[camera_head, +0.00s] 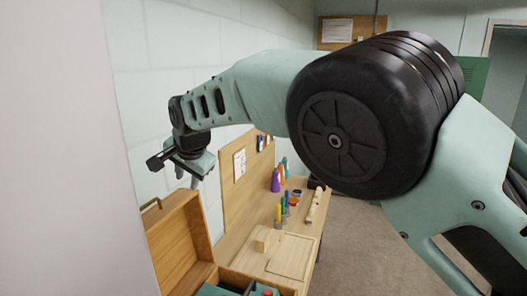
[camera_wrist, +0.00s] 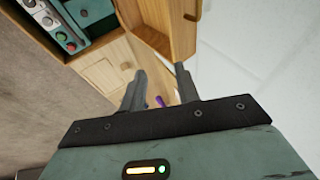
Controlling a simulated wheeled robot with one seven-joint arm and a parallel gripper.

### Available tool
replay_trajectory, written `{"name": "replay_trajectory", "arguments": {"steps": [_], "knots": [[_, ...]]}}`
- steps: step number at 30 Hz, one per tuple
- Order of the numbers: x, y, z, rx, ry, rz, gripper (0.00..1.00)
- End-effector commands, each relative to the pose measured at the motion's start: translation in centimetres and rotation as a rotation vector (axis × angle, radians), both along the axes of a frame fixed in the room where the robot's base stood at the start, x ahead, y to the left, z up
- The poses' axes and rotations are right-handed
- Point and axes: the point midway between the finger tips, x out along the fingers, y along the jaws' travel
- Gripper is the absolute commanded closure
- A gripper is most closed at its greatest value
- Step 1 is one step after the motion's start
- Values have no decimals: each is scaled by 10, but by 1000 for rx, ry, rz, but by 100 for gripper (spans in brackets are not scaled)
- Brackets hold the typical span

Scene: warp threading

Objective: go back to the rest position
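My gripper (camera_head: 187,181) is raised at the left in the head view, above the open lid of a wooden box (camera_head: 178,240) and left of the workbench. In the wrist view my gripper (camera_wrist: 160,72) shows two grey fingers standing apart, with nothing held between them. My arm reaches across the upper part of the head view and hides some of the room behind it.
The workbench (camera_head: 236,240) carries a wooden block (camera_head: 268,239), a wooden bar (camera_head: 314,205), several coloured upright items and a purple bottle (camera_head: 276,180). A pegboard-like panel (camera_head: 231,190) stands behind. Bare floor (camera_head: 365,250) lies to the right.

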Motion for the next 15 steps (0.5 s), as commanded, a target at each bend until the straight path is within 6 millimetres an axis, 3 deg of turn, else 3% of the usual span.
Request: {"name": "replay_trajectory", "arguments": {"steps": [5, 8, 15], "knots": [[-14, -39, -21, -31, 54, 54, 68], [-32, -66, -37, -55, 93, 114, 68], [-109, -134, -76, -125, 169, 341, 68]]}}
